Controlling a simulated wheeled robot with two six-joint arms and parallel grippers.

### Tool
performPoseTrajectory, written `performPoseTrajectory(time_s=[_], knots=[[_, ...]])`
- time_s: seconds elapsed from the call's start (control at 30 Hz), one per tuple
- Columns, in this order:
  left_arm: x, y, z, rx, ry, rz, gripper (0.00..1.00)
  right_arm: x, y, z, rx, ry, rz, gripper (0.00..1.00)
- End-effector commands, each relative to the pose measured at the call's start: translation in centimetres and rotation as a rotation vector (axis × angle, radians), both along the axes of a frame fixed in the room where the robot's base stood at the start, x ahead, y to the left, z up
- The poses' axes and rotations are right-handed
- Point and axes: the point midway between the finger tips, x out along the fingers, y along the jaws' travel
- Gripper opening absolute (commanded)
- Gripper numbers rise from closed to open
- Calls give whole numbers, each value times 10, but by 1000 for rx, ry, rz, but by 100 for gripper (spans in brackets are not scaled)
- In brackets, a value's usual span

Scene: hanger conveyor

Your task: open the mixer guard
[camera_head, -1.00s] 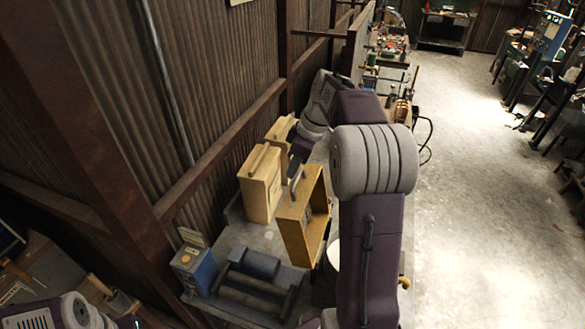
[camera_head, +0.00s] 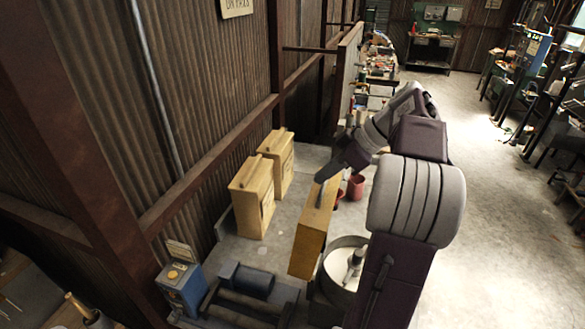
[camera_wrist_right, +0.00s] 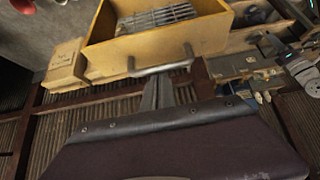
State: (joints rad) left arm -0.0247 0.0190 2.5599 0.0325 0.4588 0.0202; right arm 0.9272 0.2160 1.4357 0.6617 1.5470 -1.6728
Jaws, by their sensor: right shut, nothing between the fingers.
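The mixer guard (camera_head: 312,232) is a yellow box-like frame standing tilted up beside the mixer bowl (camera_head: 334,254). The pale round bowl shows open at the top, with a metal shaft in it, partly hidden by my right arm. In the right wrist view the guard (camera_wrist_right: 215,38) shows a metal grille inside and a light bar handle (camera_wrist_right: 160,70) on its near edge. My right gripper (camera_head: 320,193) is shut and empty at the guard's upper edge. Its fingers (camera_wrist_right: 158,88) lie close to the handle; I cannot tell whether they touch. My left gripper is not in view.
Two yellow boxes (camera_head: 252,198) stand left of the guard near the corrugated wall. A blue box (camera_head: 181,288) and a dark roller unit (camera_head: 245,295) are at the front left. A red cup (camera_head: 356,187) stands behind the bowl. Open floor lies right.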

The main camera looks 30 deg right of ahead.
Motion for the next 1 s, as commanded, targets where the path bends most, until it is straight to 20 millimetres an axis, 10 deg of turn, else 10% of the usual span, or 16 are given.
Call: performPoseTrajectory(time_s=[0.27, 0.6, 1.0], knots=[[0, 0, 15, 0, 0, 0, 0, 36, 25, 17, -1, -1, 2, 0], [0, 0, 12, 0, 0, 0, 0, -5, -13, 82, -3, -1, -6, 0], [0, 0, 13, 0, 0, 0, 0, -13, -17, 92, 0, 1, -4, 0]])
